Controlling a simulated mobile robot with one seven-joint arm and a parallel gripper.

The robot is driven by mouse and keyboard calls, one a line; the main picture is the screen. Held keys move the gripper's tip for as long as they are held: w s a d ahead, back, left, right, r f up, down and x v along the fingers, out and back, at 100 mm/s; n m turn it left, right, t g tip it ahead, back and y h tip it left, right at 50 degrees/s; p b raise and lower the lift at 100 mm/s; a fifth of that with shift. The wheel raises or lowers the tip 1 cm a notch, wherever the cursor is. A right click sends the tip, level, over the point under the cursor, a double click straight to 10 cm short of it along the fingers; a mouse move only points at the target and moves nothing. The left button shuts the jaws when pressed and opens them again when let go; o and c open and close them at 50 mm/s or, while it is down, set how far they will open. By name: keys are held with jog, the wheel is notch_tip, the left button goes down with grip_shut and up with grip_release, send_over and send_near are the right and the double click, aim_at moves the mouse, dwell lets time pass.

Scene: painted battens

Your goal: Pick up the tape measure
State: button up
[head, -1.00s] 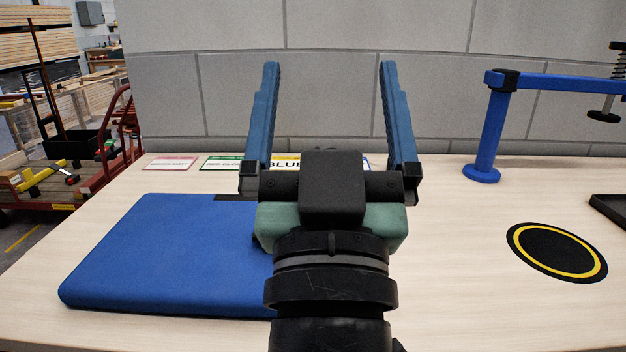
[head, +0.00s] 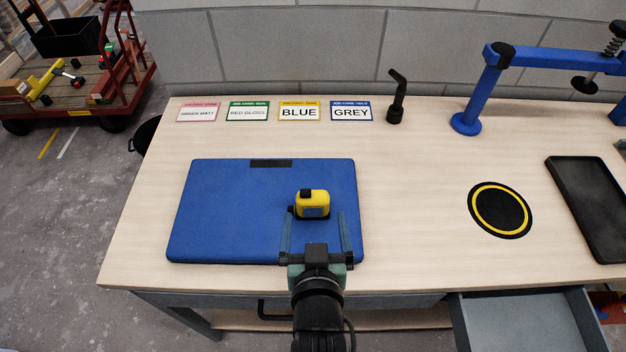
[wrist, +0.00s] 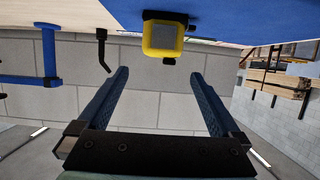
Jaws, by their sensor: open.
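The yellow and black tape measure (head: 313,204) stands on the blue mat (head: 230,215), right of the mat's middle. My gripper (head: 314,217) is open and empty, its two blue fingers pointing toward the tape measure from the near side. In the head view the fingertips appear close to the tape measure's near edge; whether they touch it cannot be told. In the wrist view the tape measure (wrist: 163,38) hangs at the top of the picture, beyond the spread fingertips (wrist: 160,78) and not between them.
Several label cards (head: 299,111) lie along the back of the table (head: 420,200), with a black lever handle (head: 396,97) beside them. A blue clamp stand (head: 485,95), a black and yellow disc (head: 500,209) and a black tray (head: 590,205) are at right. An open drawer (head: 525,320) juts out below.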

aim_at(313, 204)
jog(key=shift+s, duration=0.4)
jog(key=shift+w+a+f+g, duration=0.1)
jog(key=shift+f+g, duration=0.2)
jog(key=x, duration=0.7)
jog(key=shift+p, duration=0.4)
jog(key=shift+x, duration=0.8)
jog(key=shift+p+x, duration=0.4)
jog(key=shift+x, duration=1.6)
jog(key=shift+r, duration=0.1)
jog(key=shift+w+r, duration=0.1)
jog(key=c, duration=1.5)
